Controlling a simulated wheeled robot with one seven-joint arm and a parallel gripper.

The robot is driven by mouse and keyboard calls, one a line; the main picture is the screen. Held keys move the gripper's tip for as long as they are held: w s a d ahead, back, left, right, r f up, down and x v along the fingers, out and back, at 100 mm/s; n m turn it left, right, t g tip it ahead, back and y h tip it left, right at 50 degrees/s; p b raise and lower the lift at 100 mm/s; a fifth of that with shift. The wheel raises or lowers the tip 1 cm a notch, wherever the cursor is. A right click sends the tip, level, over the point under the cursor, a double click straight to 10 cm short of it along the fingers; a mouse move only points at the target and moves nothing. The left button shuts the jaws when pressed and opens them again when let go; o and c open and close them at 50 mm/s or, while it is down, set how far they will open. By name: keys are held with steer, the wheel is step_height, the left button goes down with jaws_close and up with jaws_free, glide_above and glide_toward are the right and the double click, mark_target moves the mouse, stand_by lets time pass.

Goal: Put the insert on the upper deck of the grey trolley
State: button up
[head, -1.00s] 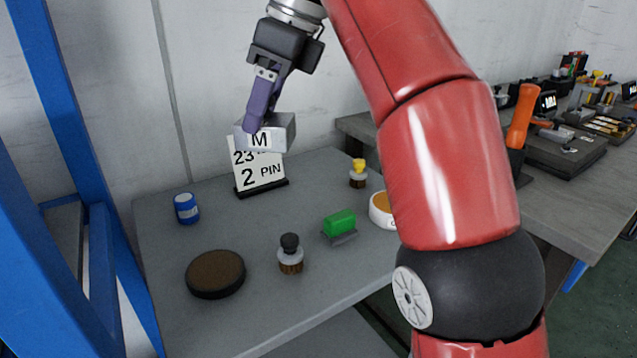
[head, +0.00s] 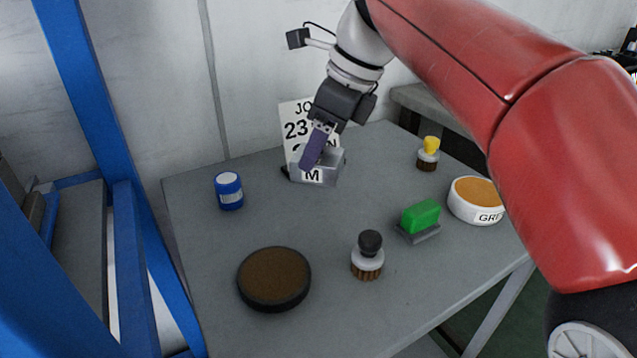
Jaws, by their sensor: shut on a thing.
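The insert (head: 333,165), a silver-grey metal block with a white M label on its front, is in my gripper (head: 313,165). The purple fingers are shut on it from above. The insert is low over the far part of the grey deck (head: 215,270), in front of the job card. Whether its underside touches the deck I cannot tell. This flat grey top on legs appears to be the trolley's upper deck. The fingers hide part of the insert.
A job card (head: 293,125) stands close behind the insert. A blue jar (head: 228,191), a brown round pad (head: 274,278), a black-knobbed brush (head: 368,255), a green brush (head: 420,216), a yellow-topped brush (head: 428,154) and a white tub (head: 476,199) stand around. The deck's middle is clear.

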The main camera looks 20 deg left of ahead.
mark_target(318, 174)
steer(key=shift+f+b, duration=0.65)
steer(key=shift+f, duration=2.05)
steer(key=shift+f, duration=0.15)
steer(key=o, duration=1.4)
steer(key=shift+o, duration=0.2)
steer(key=p+v, duration=0.3)
steer(key=v, duration=0.9)
